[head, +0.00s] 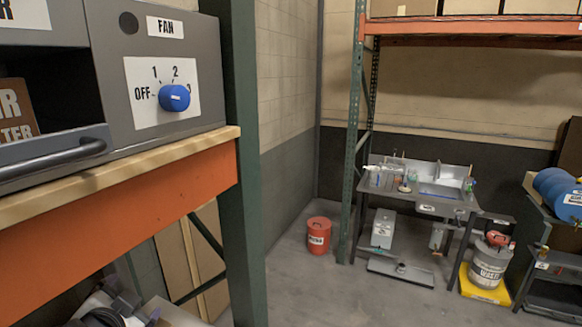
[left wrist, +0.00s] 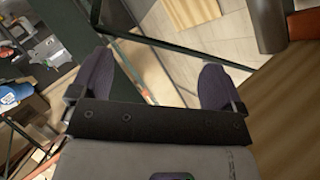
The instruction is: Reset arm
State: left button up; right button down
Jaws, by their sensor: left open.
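My left gripper (left wrist: 156,82) is open in the left wrist view, its two dark fingers wide apart with nothing between them. In the head view, part of what looks like my left gripper and wrist (head: 118,305) shows low at the bottom left, below the orange shelf beam. The fingertips are hard to make out there. My right gripper is in neither view.
A grey fan control box (head: 165,110) with a blue knob (head: 174,97) sits on the shelf with an orange beam (head: 130,235). A green post (head: 243,200) stands beside it. Beyond are a red bucket (head: 318,236), a sink bench (head: 415,188) and open floor.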

pick_arm(q)
jog(key=s+d+f+n+g+h+p, duration=0.1)
jog(key=s+d+f+n+g+p, duration=0.1)
jog(key=s+f, duration=1.2)
jog(key=s+d+f+n+g+h+p, duration=0.2)
jog(key=s+d+f+g+p, duration=0.2)
jog(key=s+f, duration=1)
jog(key=s+d+g, duration=0.3)
jog(key=s, duration=0.1)
jog(key=shift+s, duration=0.3)
